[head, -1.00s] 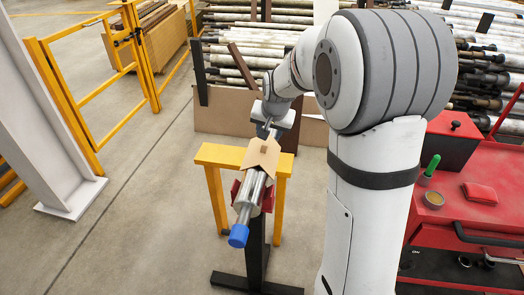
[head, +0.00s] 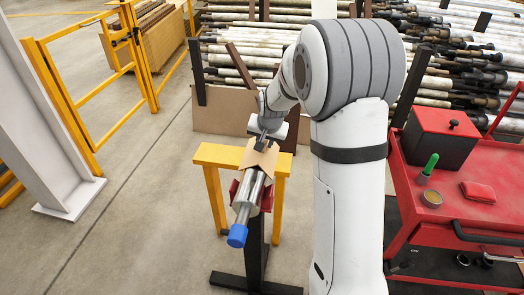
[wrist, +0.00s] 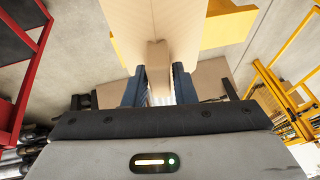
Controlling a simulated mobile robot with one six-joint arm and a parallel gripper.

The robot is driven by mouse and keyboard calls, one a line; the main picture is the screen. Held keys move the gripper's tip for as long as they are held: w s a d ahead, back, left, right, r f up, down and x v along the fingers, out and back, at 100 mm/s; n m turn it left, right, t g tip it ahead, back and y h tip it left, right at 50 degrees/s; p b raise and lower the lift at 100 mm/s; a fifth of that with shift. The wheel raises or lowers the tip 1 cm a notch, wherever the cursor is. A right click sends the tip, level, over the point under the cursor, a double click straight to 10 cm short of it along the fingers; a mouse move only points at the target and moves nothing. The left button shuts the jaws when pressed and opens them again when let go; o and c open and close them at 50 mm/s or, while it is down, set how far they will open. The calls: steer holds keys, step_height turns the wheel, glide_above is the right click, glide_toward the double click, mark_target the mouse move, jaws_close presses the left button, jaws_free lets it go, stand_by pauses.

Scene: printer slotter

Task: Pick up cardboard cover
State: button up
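The tan cardboard cover (head: 257,158) is a folded piece at the upper end of a metal cylinder (head: 248,190) with a blue cap (head: 237,236), above a yellow stand. In the wrist view, the cover (wrist: 160,20) fills the top middle, with a narrow tab pointing down. My gripper (head: 262,143) is at the cover's upper end. In the wrist view, the dark blue fingers of my gripper (wrist: 160,75) stand on both sides of the tab, close against it. The cover hides part of the cylinder, and whether it still rests there is unclear.
A red cart (head: 462,215) with a box, a green-handled tool and small items is at right. Stacked pipes lie behind. Yellow fencing (head: 85,85) is at left. The floor between fence and stand is clear.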

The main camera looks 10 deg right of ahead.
jaws_close()
steer(key=shift+r, duration=0.1)
